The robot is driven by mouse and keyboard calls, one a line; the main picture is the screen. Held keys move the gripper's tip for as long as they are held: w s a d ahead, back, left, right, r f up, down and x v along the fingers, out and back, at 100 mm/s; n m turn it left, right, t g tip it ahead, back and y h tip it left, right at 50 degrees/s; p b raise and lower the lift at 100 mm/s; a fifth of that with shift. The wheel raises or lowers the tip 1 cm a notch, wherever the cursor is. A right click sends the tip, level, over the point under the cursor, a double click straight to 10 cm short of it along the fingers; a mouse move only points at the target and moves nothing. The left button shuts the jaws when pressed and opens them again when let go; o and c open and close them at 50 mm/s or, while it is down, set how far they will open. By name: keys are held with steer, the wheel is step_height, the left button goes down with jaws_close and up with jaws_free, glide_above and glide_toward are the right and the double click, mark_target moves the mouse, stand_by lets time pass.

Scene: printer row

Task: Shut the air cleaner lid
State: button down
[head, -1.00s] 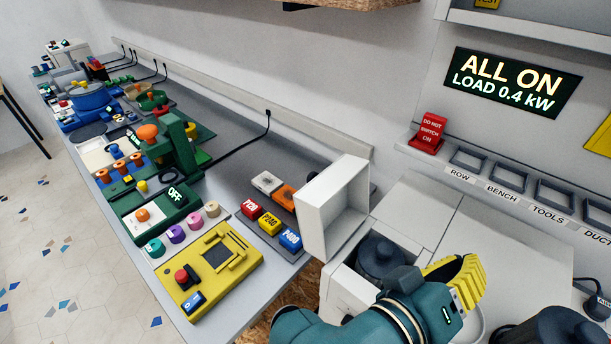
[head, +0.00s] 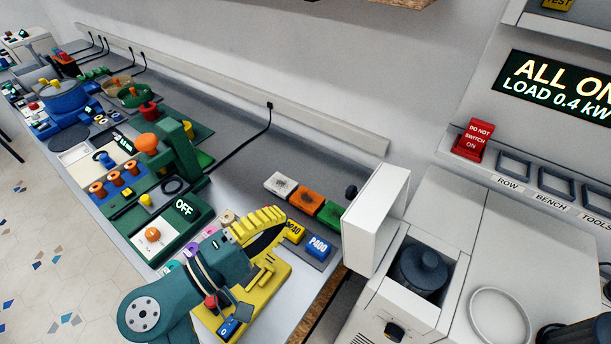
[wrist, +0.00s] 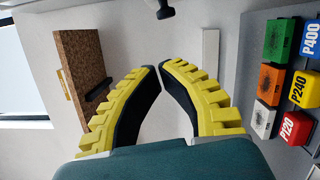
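The air cleaner (head: 398,300) is a white box at right in the head view, with a dark round canister (head: 420,270) in its open top. Its white lid (head: 372,225) stands raised at the box's left side. A small dark knob (head: 351,191) shows at the lid's left edge. My gripper (head: 280,222) is left of the lid and apart from it, above the sanding blocks and yellow device. In the wrist view its yellow fingers (wrist: 160,66) meet at the tips with nothing between them. The lid cannot be surely made out in the wrist view.
Blue P400 block (head: 318,246) and white, orange (head: 306,201) and green (head: 329,212) blocks lie near the lid. A yellow device (head: 270,290) lies under my arm. A red switch cover (head: 473,140) stands behind the cleaner. The bench behind the blocks is clear.

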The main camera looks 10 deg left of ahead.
mark_target(369, 217)
steer(key=w+d+r+b, duration=0.1)
steer(key=w+d, duration=0.5)
steer(key=d, duration=0.3)
steer(key=shift+w+d, duration=0.25)
steer(key=shift+d, duration=0.1)
steer(key=shift+r, duration=0.15)
